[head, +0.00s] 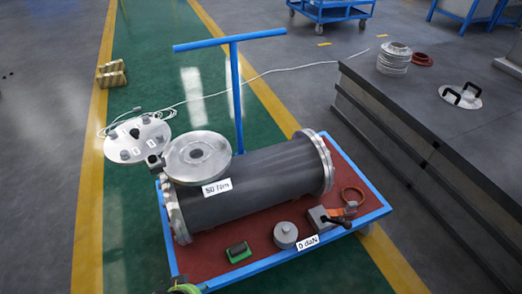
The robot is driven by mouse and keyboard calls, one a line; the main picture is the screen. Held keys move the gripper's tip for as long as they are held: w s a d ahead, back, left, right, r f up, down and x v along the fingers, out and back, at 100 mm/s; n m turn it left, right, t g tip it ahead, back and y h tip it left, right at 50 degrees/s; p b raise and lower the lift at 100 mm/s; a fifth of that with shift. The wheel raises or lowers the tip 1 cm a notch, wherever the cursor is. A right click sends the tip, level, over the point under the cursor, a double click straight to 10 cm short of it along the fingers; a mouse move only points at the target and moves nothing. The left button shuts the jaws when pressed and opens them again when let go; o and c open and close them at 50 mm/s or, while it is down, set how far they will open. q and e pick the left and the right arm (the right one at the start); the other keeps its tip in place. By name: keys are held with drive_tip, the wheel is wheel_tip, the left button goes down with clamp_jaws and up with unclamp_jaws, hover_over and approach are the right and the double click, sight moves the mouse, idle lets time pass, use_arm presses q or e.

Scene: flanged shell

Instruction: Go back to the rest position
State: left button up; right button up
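Neither of my grippers nor my arms shows clearly in the head view. The flanged shell (255,188) is a dark cylinder with metal flanges at both ends, lying on a red-topped cart (205,262) with a blue frame. A round metal flange (196,156) sits on its upper left side, above a label reading "50 Nm". A round metal plate (137,139) with several small blocks on it is left of the shell.
On the cart are a green-black block (238,252), a grey cylinder (286,235), a clamp-like tool (335,217) and a red-brown ring (353,195). A dark workbench (440,130) stands right, carrying stacked metal rings (394,58) and a handled disc (460,96). The left floor is mostly clear.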

use_arm(q)
drive_tip(key=s+a+f+t, duration=0.1)
drive_tip(key=s+f, duration=0.1)
drive_tip(key=f, duration=0.7)
drive_tip(key=s+a+f, duration=0.1)
drive_tip(key=f, duration=0.8)
drive_tip(key=s+r+g+p, duration=0.1)
drive_tip(key=s+r+p, duration=0.2)
drive_tip(key=s+p, duration=0.2)
drive_tip(key=s+a+r+g+p, duration=0.1)
drive_tip(key=s+r+p, duration=0.2)
drive_tip(key=s+p, duration=0.2)
drive_tip(key=s+r+g+p, duration=0.2)
drive_tip(key=s+p, duration=0.3)
drive_tip(key=s, duration=0.4)
drive_tip(key=shift+a+r+p, duration=0.15)
drive_tip(key=shift+r+p, duration=0.15)
drive_tip(key=shift+r, duration=0.15)
use_arm(e)
drive_tip(key=s+r+g, duration=0.2)
drive_tip(key=s+r, duration=0.3)
drive_tip(key=s, duration=0.4)
drive_tip(key=s+d+r+g, duration=0.1)
drive_tip(key=s+r+g, duration=0.1)
drive_tip(key=s+r, duration=0.3)
drive_tip(key=s, duration=0.4)
drive_tip(key=shift+d+h, duration=0.25)
drive_tip(key=shift+h, duration=0.05)
